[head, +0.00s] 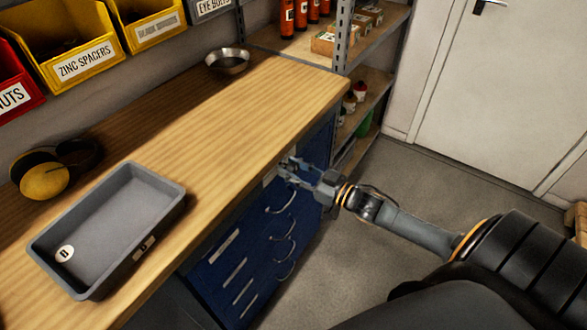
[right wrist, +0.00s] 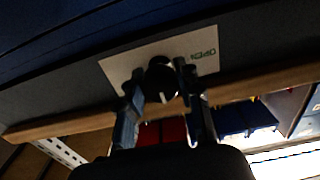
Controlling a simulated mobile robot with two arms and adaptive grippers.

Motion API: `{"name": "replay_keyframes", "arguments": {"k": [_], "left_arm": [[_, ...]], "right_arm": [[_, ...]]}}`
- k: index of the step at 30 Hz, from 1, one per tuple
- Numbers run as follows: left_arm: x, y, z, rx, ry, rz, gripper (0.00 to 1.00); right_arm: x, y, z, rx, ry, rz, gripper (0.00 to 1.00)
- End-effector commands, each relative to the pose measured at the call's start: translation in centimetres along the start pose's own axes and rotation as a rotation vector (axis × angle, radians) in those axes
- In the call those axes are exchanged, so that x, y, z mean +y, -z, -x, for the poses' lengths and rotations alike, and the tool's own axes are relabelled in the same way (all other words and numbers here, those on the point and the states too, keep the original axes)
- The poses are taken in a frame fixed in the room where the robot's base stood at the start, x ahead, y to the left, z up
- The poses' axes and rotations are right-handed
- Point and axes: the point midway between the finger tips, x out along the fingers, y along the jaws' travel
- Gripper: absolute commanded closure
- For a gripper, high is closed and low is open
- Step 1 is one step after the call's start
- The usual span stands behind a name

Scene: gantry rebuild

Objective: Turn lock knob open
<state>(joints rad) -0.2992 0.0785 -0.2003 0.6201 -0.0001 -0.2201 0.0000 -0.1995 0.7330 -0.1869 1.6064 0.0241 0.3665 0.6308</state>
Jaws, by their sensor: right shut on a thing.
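The lock knob (right wrist: 161,80) is black and round with a white pointer line, set on a pale plate (right wrist: 119,67) on the dark front under the bench top. Green lettering that seems to read OPEN, upside down in the right wrist view, stands on the plate right of the knob. My right gripper (head: 291,169) is at the blue cabinet's top front edge; in the right wrist view its two fingers (right wrist: 163,92) are on either side of the knob, shut on it. In the head view the knob is hidden behind the gripper. My left gripper is not in view.
The blue drawer cabinet (head: 228,272) has several curved handles below my gripper. A grey tray (head: 173,188), ear defenders (head: 44,181) and a metal bowl (head: 228,61) are on the wooden bench (head: 215,115). The floor (head: 440,200) beside the cabinet is clear.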

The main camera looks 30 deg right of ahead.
Motion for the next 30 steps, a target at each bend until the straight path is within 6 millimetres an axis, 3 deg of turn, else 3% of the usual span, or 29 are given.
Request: {"name": "replay_keyframes", "arguments": {"k": [14, 30], "left_arm": [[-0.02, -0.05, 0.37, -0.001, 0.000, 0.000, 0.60], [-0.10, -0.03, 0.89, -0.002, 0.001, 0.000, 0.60]], "right_arm": [[-0.01, 0.13, -0.01, 0.002, 0.000, 0.132, 0.97], [0.01, 0.10, -0.01, 0.003, -0.001, 0.622, 0.97]]}}
